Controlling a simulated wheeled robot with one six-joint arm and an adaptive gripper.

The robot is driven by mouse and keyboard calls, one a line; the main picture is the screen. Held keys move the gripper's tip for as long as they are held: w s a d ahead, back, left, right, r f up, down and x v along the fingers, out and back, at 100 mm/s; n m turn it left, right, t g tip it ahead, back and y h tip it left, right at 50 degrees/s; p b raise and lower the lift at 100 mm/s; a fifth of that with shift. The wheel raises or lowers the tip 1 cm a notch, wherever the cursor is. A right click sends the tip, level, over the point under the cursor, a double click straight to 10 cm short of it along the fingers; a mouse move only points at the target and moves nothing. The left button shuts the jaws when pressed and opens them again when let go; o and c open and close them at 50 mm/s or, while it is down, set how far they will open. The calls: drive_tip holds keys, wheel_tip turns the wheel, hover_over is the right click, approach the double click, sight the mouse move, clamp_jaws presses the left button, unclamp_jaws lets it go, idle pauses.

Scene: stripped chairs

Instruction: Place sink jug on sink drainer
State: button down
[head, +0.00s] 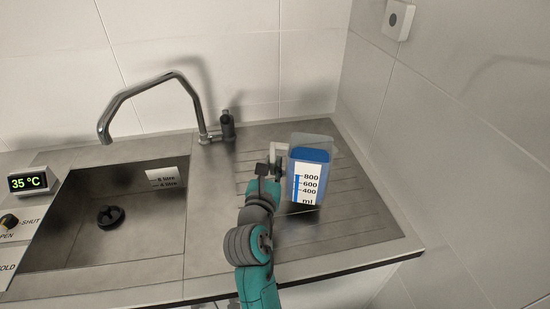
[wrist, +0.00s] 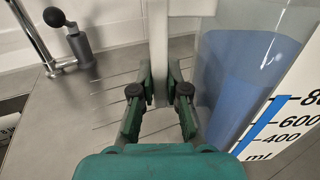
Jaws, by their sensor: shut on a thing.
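The sink jug (head: 322,155) is clear, with blue liquid inside and a white scale label marked in ml. In the head view it is over the grooved sink drainer (head: 350,226), right of the basin. I cannot tell whether its base touches the drainer. My gripper (head: 268,172) is at the jug's left side, shut on its pale handle. In the wrist view my gripper (wrist: 160,95) has its green fingers on either side of the handle (wrist: 158,50). The jug's body (wrist: 235,75) fills the right of that view.
The sink basin (head: 140,250) with a dark drain plug (head: 110,216) lies left. A curved tap (head: 150,85) and its dark lever (head: 227,125) stand behind. A 35 °C display (head: 32,179) is at far left. Tiled walls close the back and right.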

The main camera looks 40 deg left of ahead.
sight(272, 174)
drive_tip(key=shift+f, duration=1.9)
drive_tip(key=shift+f, duration=0.1)
drive_tip(key=c, duration=1.2)
unclamp_jaws()
drive_tip(key=shift+f, duration=0.15)
drive_tip(key=v, duration=1.2)
drive_tip(key=shift+s, duration=0.1)
